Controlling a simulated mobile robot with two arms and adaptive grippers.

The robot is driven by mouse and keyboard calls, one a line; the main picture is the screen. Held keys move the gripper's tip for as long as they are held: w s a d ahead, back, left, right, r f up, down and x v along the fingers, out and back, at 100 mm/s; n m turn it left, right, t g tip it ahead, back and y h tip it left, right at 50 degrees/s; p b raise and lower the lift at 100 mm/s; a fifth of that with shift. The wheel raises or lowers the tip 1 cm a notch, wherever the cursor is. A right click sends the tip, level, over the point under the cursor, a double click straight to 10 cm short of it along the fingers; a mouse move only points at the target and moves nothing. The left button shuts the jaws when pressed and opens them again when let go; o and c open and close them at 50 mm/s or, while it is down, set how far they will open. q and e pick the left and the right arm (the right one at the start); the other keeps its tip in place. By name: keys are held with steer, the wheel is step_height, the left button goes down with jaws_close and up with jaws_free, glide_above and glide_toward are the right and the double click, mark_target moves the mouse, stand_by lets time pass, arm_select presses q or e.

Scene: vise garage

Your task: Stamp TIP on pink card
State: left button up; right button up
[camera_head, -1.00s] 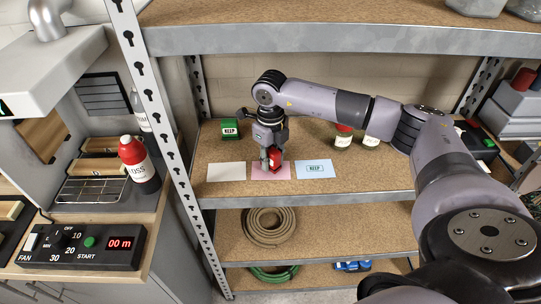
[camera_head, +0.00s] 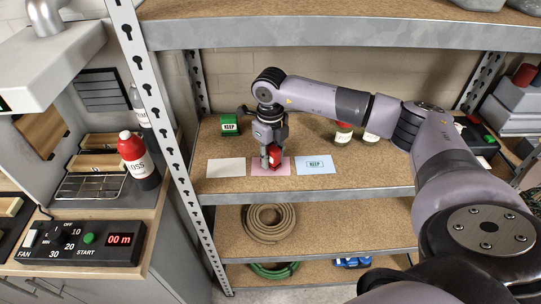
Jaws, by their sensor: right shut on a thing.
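The pink card (camera_head: 283,169) lies flat on the shelf between a white card (camera_head: 226,168) and a blue card (camera_head: 315,165). The blue card bears a printed KEEP mark. My right gripper (camera_head: 269,160) points down over the pink card, shut on a red stamp (camera_head: 275,154). The stamp is at the card, but I cannot tell whether its underside touches it. The stamp and gripper hide the middle of the pink card. A green KEEP stamp (camera_head: 230,125) stands behind the white card. My left gripper is not in view.
Two jars, one with a red lid (camera_head: 343,132), stand at the back behind my right arm. A metal upright (camera_head: 160,110) borders the shelf on the left. The upper shelf (camera_head: 340,37) overhangs. A coiled hose (camera_head: 268,227) lies below.

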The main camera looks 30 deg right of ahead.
mark_target(270, 147)
steer(key=shift+s+f+b, duration=0.1)
steer(key=shift+f+b, duration=0.35)
steer(key=shift+f, duration=0.15)
stand_by(1.3)
steer(key=shift+r+p, duration=0.6)
steer(key=shift+r, duration=0.25)
steer(key=shift+r+p, duration=1.6)
steer(key=shift+r, duration=1.2)
